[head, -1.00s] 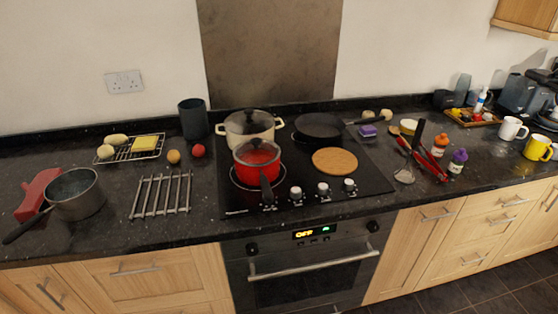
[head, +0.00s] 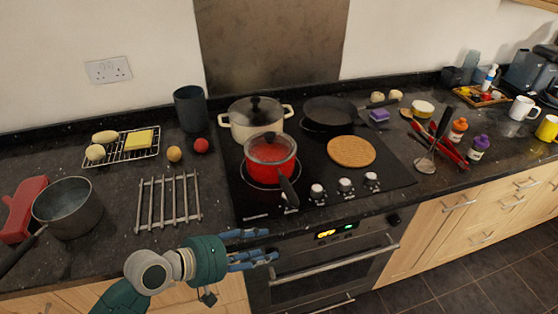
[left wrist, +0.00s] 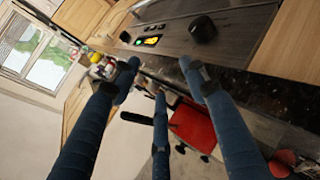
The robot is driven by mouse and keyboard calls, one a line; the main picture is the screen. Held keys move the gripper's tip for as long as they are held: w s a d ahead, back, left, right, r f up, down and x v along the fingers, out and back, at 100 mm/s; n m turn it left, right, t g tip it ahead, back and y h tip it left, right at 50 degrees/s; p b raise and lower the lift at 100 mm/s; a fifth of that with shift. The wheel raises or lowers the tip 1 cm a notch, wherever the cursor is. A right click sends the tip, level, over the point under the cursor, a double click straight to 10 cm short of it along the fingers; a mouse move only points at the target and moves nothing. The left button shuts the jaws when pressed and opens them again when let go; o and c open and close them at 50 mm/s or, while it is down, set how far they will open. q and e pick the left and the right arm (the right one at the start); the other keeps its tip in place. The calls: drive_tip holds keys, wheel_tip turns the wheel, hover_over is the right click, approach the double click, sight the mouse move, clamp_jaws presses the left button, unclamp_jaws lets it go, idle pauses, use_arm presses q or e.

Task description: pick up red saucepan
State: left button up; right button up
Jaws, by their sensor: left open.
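The red saucepan (head: 262,178) stands on the black hob, with a glass lid on top and its black handle (head: 287,190) pointing toward the front edge. In the left wrist view the red saucepan (left wrist: 197,128) shows partly behind the blue fingers, low and right of the middle. My left gripper (head: 272,244) is open and empty, in front of the counter by the oven front. It is below and nearer than the handle, apart from it, with fingers pointing right. Its spread fingers also show in the left wrist view (left wrist: 160,76). My right gripper is not in view.
A cream pot (head: 240,126) stands close behind the saucepan, and a black frying pan (head: 328,115) is behind right. A round cork mat (head: 351,151) lies right of it. A metal rack (head: 168,201) and a grey saucepan (head: 68,208) are left. Oven knobs line the hob's front.

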use_arm(q)
wheel_tip(320, 180, up, 5)
drive_tip(key=w+n+h, duration=0.1)
drive_tip(key=w, duration=0.2)
drive_tip(key=n+t+h, duration=0.1)
drive_tip(key=n+t, duration=0.1)
drive_tip(key=n, duration=0.2)
approach(286, 181)
drive_tip(key=p+x, duration=0.1)
drive_tip(key=x, duration=0.3)
drive_tip(key=shift+s+d+f+p, duration=0.15)
drive_tip(key=shift+s+d+p, duration=0.05)
drive_tip(key=shift+p, duration=0.1)
drive_tip(key=p+x, duration=0.1)
drive_tip(key=x, duration=0.3)
drive_tip(key=shift+w+d+f+p, duration=0.1)
drive_tip(key=shift+w+d+p, duration=0.15)
drive_tip(key=shift+p, duration=0.15)
drive_tip(key=shift+w+d+f, duration=0.25)
drive_tip(key=shift+w+d, duration=0.05)
drive_tip(key=shift+d, duration=0.05)
drive_tip(key=shift+s+a, duration=0.1)
drive_tip(key=c, duration=0.4)
clamp_jaws()
drive_tip(key=shift+w+r+h, duration=0.25)
drive_tip(key=shift+r+h, duration=0.05)
drive_tip(key=shift+r, duration=0.15)
